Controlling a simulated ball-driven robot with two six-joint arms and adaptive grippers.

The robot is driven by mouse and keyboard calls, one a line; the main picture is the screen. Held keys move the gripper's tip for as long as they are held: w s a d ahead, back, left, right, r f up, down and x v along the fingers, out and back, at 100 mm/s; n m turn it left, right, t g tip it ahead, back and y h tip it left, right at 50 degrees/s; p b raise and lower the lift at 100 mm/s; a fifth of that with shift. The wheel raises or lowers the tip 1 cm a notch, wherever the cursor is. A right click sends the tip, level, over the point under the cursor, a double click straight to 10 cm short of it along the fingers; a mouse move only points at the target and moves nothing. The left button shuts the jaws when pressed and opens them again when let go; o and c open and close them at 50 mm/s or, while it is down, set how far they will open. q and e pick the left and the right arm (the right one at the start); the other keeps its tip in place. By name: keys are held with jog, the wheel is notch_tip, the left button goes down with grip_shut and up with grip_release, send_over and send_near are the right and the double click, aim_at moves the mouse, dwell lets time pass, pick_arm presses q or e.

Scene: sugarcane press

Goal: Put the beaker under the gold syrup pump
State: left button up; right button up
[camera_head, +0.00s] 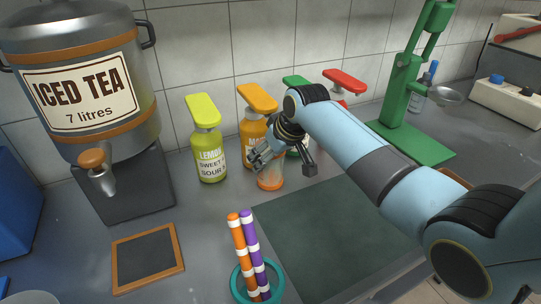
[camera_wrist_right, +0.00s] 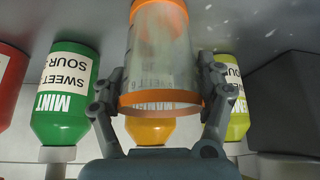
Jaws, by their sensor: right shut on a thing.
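The beaker (camera_head: 270,182) is clear with orange rims. It stands upright at the counter, just in front of the gold mango bottle (camera_head: 249,141) and its gold pump head (camera_head: 257,97). My right gripper (camera_head: 283,166) is shut on the beaker, a finger on each side. In the right wrist view the beaker (camera_wrist_right: 160,60) sits between the fingers (camera_wrist_right: 160,85), with the gold bottle (camera_wrist_right: 150,131) directly behind it, partly hidden. I cannot tell whether the beaker touches the counter or is exactly below the spout. My left gripper is out of view.
A yellow lemon bottle (camera_head: 209,155) stands left of the gold one; green (camera_head: 297,82) and red (camera_head: 345,80) pumps stand right. An iced tea dispenser (camera_head: 85,75), slate board (camera_head: 148,258), straws (camera_head: 250,255) and green press (camera_head: 405,90) stand around. A dark mat (camera_head: 330,235) lies in front.

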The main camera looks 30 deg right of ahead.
jog(key=shift+f, duration=0.1)
jog(key=o, duration=1.4)
jog(key=p+v, duration=0.1)
jog(key=v, duration=1.1)
